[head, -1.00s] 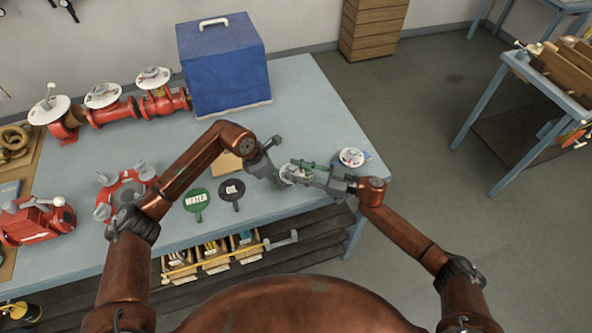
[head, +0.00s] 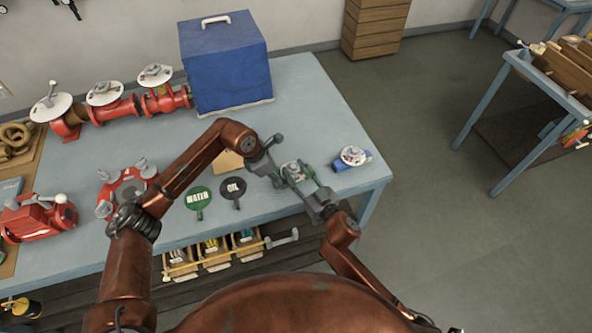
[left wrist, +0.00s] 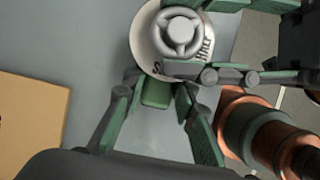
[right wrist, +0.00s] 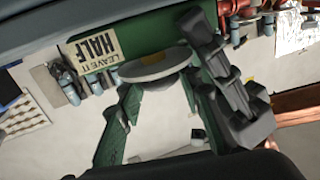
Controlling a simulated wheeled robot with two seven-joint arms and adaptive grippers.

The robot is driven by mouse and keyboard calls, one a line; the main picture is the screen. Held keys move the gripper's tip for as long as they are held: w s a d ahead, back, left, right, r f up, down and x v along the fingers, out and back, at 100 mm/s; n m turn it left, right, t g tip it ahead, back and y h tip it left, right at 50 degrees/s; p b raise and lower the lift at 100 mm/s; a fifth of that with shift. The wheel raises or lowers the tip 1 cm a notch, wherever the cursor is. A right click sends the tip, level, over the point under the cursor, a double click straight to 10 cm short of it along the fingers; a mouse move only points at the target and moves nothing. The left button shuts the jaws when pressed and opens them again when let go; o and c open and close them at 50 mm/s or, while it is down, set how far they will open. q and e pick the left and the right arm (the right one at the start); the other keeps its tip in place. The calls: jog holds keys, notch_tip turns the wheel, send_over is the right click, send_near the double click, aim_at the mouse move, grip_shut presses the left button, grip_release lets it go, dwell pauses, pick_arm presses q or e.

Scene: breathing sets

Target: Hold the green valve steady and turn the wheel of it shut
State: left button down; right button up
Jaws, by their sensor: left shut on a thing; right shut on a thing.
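The green valve (left wrist: 156,93) is over the bench, its body mostly hidden by my grippers. Its white round plate (left wrist: 145,38) carries lettering, of which "HALF" reads clearly. The pale spoked wheel (left wrist: 180,34) sits above the plate; both also show small in the head view (head: 294,169). My left gripper (head: 277,172) comes from the left and is shut on the valve body below the plate. My right gripper (head: 301,180) comes from the front right and is shut on the wheel, one finger on either side. The right wrist view shows a disc (right wrist: 155,66) edge-on between its fingers.
A blue valve (head: 352,157) with a white plate stands at the bench's right end. A blue case (head: 226,70) and red valves (head: 116,110) stand behind. A "LEAVE IT HALF" sign (right wrist: 97,48) shows in the right wrist view.

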jog(key=shift+r+m+t+h, duration=0.1)
jog(key=shift+m+t+h, duration=0.45)
jog(key=shift+h, duration=0.35)
jog(key=o, duration=1.2)
jog(key=shift+c, duration=0.2)
jog(key=shift+n+g+y, duration=0.35)
jog(key=shift+y, duration=0.25)
jog(key=n+g+y, duration=0.3)
jog(key=y, duration=0.1)
jog(key=shift+w+d+n, duration=0.25)
jog(key=shift+n, duration=0.05)
jog(key=n+g+y, duration=0.1)
jog(key=g, duration=0.1)
jog(key=n+g+y, duration=0.1)
jog(key=n+g, duration=0.1)
jog(key=n+g+y, duration=0.1)
jog(key=g+y, duration=0.1)
jog(key=g, duration=0.1)
jog(key=shift+w+d+n, duration=0.15)
jog(key=shift+w+n, duration=0.1)
jog(key=shift+n, duration=0.15)
jog(key=v, duration=1.2)
jog(key=shift+c, duration=0.4)
